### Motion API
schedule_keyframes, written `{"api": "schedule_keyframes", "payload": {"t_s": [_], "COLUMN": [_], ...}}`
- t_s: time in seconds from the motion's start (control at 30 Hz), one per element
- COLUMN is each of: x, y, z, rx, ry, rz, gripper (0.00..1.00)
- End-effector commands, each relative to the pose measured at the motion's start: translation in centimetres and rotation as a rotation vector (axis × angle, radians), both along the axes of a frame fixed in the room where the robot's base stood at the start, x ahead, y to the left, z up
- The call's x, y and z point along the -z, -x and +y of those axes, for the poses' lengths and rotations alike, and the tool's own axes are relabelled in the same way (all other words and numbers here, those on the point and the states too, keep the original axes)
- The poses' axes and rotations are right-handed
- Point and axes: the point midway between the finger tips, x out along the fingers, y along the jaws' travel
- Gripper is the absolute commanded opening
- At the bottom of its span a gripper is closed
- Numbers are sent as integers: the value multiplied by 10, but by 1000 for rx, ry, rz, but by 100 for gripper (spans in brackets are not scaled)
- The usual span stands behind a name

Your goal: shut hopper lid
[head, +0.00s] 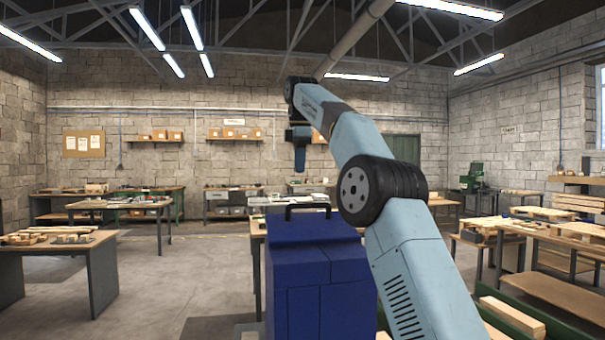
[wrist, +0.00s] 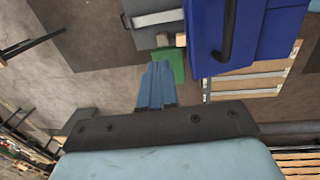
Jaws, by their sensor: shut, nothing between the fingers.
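A dark blue box-shaped hopper (head: 315,285) stands in front of me. A black bar handle (head: 307,207) rises at the far edge of its top. In the wrist view the blue body (wrist: 278,35) is at the upper right, with the dark handle (wrist: 229,32) across it. I cannot tell the lid's seam or whether it is raised. My gripper (head: 299,168) points down above the handle's level and apart from it. In the wrist view its blue fingers (wrist: 155,82) are together and empty, left of the blue body.
A small green block (wrist: 170,65) shows beside the blue body in the wrist view. A workbench (head: 60,245) stands at the left, and timber racks (head: 560,235) stand at the right. Open concrete floor (head: 180,265) lies left of the hopper.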

Motion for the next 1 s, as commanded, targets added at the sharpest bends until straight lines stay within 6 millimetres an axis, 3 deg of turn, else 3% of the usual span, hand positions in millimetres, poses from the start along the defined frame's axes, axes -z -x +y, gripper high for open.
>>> {"api": "schedule_keyframes", "payload": {"t_s": [0.17,0.5,0.8,1.0], "x": [-19,-47,-49,-46], "y": [23,88,148,168], "z": [5,2,-18,-27], "rx": [-12,-23,-17,-12], "ry": [9,8,-16,-30], "rz": [-55,-199,-309,-348], "gripper": [0,0,0,0]}}
